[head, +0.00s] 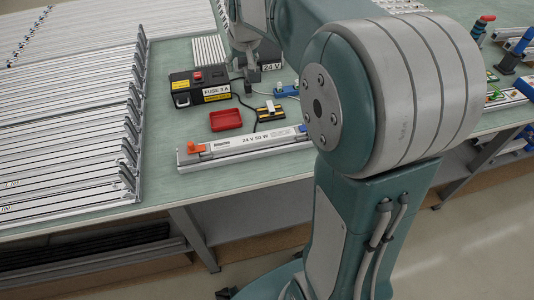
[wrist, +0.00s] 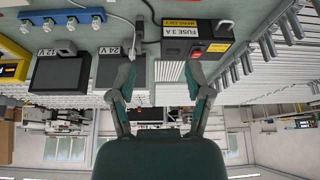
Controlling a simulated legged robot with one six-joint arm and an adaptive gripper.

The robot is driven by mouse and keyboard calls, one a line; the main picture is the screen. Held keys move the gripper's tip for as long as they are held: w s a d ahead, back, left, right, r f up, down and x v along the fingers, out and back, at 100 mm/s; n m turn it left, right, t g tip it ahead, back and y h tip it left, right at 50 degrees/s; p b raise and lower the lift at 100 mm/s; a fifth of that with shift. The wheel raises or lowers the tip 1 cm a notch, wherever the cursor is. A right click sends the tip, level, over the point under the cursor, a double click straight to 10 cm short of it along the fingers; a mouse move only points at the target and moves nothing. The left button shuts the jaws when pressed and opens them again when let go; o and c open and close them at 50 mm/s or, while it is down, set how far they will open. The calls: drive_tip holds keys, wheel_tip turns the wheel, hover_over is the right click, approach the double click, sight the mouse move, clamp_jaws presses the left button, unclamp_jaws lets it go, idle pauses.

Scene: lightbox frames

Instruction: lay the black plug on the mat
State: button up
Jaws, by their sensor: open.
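My gripper (wrist: 161,80) is open and empty in the wrist view, its two fingers wide apart. In the head view my gripper (head: 252,83) hangs over the bench, just right of the fuse box. A small black piece on a cable, which looks like the black plug (wrist: 139,28), lies above the left finger in the wrist view, beside the fuse box. I cannot make it out surely in the head view. A pale ribbed pad, probably the mat (head: 208,50), lies behind the fuse box; it also shows between the fingers in the wrist view (wrist: 169,71).
The black fuse box (head: 198,87) stands left of my gripper. The 24 V box (wrist: 107,70) stands beside the left finger. Silver rails (head: 70,110) fill the left.

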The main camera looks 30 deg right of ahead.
drive_tip(key=s+a+f, duration=0.1)
drive_tip(key=s+a, duration=0.2)
drive_tip(key=s, duration=1.1)
drive_tip(key=s+a+n, duration=0.1)
drive_tip(key=s+a, duration=0.2)
drive_tip(key=s, duration=1.1)
drive_tip(key=shift+a+f+t+y, duration=0.3)
drive_tip(key=shift+a+f, duration=0.05)
drive_tip(key=shift+a, duration=0.05)
